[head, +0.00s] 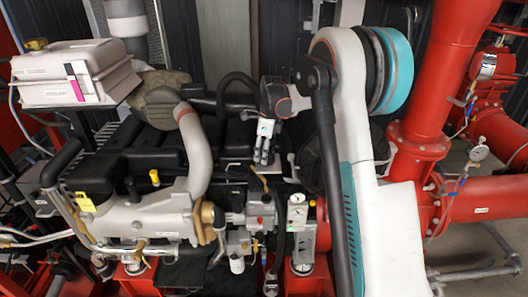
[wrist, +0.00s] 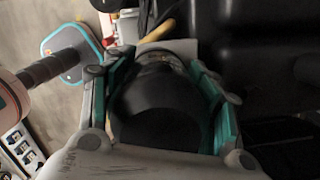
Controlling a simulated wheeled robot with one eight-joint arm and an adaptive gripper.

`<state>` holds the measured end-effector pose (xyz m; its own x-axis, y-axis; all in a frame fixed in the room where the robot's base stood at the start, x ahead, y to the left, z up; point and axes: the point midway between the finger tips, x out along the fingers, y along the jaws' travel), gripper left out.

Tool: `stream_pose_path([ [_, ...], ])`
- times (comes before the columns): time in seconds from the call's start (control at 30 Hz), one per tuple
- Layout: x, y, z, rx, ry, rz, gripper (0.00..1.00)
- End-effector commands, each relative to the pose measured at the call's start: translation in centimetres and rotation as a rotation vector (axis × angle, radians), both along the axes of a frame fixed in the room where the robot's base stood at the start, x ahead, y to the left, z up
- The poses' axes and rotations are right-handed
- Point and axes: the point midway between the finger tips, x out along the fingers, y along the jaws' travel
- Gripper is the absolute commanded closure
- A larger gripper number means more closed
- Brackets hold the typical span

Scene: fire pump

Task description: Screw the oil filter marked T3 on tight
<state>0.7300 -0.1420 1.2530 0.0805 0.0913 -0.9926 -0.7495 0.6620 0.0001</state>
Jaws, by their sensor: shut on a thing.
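My gripper (head: 264,153) points down over the engine's middle in the head view. In the wrist view my gripper (wrist: 160,68) has its teal pads on either side of a dark, rounded cylinder (wrist: 155,105), and is shut on it. This may be the oil filter, but no T3 mark is readable. The cylinder's far end and any thread or seat are hidden. In the head view I cannot make out the held cylinder. A small white canister (head: 237,264) hangs low at the engine's front, apart from my gripper; its marking is too small to read.
The black and grey engine (head: 130,215) fills the left and middle. A white box (head: 75,72) stands at upper left. Thick red pipes (head: 440,75) with a gauge (head: 478,152) are at right.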

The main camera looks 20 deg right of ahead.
Motion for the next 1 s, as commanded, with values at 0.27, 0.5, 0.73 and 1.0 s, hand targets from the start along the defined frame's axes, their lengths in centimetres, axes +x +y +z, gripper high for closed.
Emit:
stream_pose_path([
  [0.27, 0.00, 0.00, -0.02, 0.000, 0.000, 0.000, 0.80],
  [0.5, 0.00, 0.00, -0.18, 0.000, 0.000, 0.000, 0.80],
  [0.73, 0.01, 0.01, -0.15, 0.000, 0.000, 0.000, 0.70],
  [1.0, 0.04, 0.03, -0.15, 0.001, -0.001, -0.006, 0.91],
])
